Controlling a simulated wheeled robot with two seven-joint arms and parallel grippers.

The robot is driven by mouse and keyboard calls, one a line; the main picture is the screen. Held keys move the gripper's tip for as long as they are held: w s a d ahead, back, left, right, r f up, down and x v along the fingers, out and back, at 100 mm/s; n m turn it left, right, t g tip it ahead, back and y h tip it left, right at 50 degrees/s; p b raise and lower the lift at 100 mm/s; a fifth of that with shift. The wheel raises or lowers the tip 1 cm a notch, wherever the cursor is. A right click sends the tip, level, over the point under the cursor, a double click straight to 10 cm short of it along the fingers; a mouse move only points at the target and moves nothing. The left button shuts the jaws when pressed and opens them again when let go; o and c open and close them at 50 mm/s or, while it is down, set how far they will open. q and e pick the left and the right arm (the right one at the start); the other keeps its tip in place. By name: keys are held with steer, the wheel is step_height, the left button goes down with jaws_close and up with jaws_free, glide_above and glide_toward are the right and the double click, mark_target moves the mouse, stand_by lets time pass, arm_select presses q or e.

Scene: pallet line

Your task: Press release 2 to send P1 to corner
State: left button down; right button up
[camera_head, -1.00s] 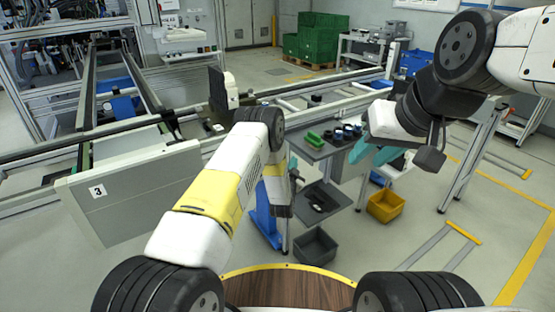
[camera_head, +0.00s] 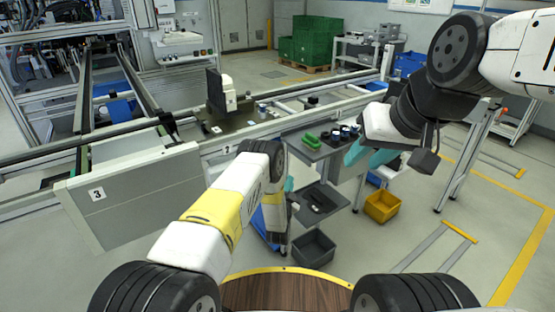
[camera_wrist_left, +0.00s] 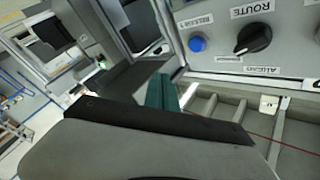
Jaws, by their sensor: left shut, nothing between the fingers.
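In the left wrist view a grey panel carries a blue button (camera_wrist_left: 198,44), its upside-down label reading RELEASE with a digit too small to be sure of. A black ROUTE knob (camera_wrist_left: 254,37) sits beside it. My left gripper (camera_wrist_left: 162,93) is shut and empty, its teal tip below and left of the button and apart from it in the picture. In the head view my left gripper (camera_head: 290,186) is mostly hidden behind its arm. A dark plate (camera_head: 236,122) on the line bears an upright black panel; no P1 label is readable. My right gripper (camera_head: 369,156) looks open and empty.
A panel marked 3 (camera_head: 130,190) stands at the left of the line. A yellow bin (camera_head: 382,207) and a dark grey bin (camera_head: 313,247) are low down.

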arm_select(q)
steer(key=w+a, duration=0.4)
steer(key=w, duration=0.1)
steer(key=shift+w, duration=0.4)
steer(key=shift+w+a, duration=0.1)
steer(key=shift+a, duration=0.1)
stand_by(1.6)
steer(key=shift+w+a, duration=0.15)
steer(key=shift+w, duration=0.1)
steer(key=shift+w+a, duration=0.3)
steer(key=shift+w, duration=0.1)
stand_by(1.1)
steer(key=shift+s+d, duration=0.1)
steer(key=shift+s, duration=0.05)
steer(key=shift+s+d, duration=0.45)
steer(key=shift+s, duration=0.15)
